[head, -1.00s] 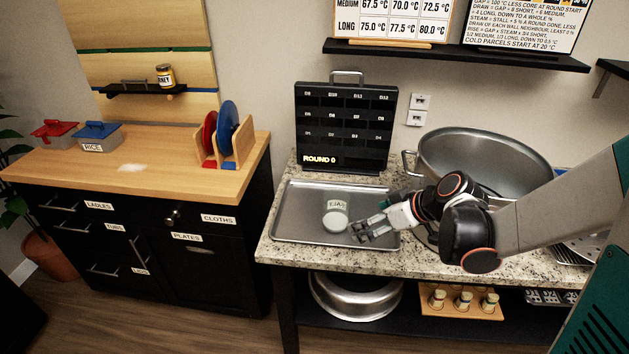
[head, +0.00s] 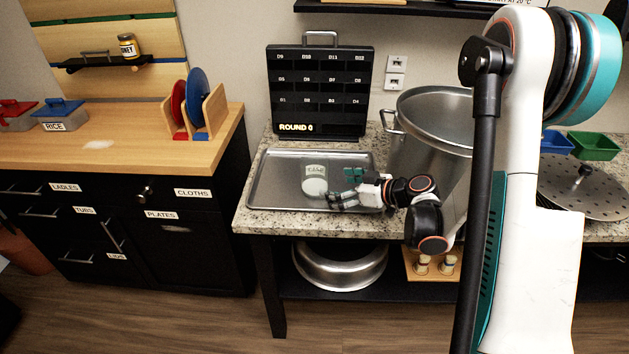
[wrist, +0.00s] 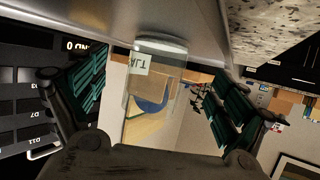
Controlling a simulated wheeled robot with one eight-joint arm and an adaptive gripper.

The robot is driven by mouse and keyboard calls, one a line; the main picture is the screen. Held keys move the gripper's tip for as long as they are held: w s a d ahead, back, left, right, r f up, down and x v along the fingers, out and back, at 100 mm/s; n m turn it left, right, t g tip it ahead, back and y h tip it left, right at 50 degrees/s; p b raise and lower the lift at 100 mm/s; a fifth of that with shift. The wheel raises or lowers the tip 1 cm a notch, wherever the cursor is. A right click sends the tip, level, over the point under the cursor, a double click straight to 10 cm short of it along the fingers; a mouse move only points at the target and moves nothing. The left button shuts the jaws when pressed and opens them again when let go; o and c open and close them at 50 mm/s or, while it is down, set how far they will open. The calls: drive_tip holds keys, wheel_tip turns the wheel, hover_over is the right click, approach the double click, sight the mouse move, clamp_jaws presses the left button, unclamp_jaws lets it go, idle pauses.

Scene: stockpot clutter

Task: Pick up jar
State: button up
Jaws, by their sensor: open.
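A small clear jar (head: 314,183) with a pale label and whitish contents stands on the metal tray (head: 262,180). My gripper (head: 345,186) is beside it on the right, low over the tray, with its fingers pointing left toward the jar. In the wrist view the jar (wrist: 158,68) looks upside down and see-through, in the gap between the two spread fingers of my gripper (wrist: 155,98). The gripper is open and holds nothing. I cannot tell whether a finger touches the jar.
A large stockpot (head: 430,120) stands right of the tray, close to my arm. A black panel (head: 319,92) reading "ROUND 0" stands behind the tray. A perforated lid (head: 585,185) and green bin (head: 593,146) are at right. A honey jar (head: 129,46) sits on the wall shelf.

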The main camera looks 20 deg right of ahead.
sight(327, 181)
drive_tip(key=shift+w+a+b, duration=0.2)
drive_tip(key=shift+w+a, duration=0.35)
drive_tip(key=shift+w, duration=0.2)
drive_tip(key=shift+w+a+b, duration=0.2)
drive_tip(key=shift+w+a, duration=0.35)
drive_tip(key=shift+w, duration=0.15)
drive_tip(key=x, duration=0.2)
drive_tip(key=b+x, duration=0.1)
drive_tip(key=x, duration=0.1)
drive_tip(key=shift+w+a+r, duration=0.1)
drive_tip(key=shift+w+a, duration=0.2)
drive_tip(key=shift+w, duration=0.1)
drive_tip(key=shift+r, duration=0.1)
drive_tip(key=c, duration=1.4)
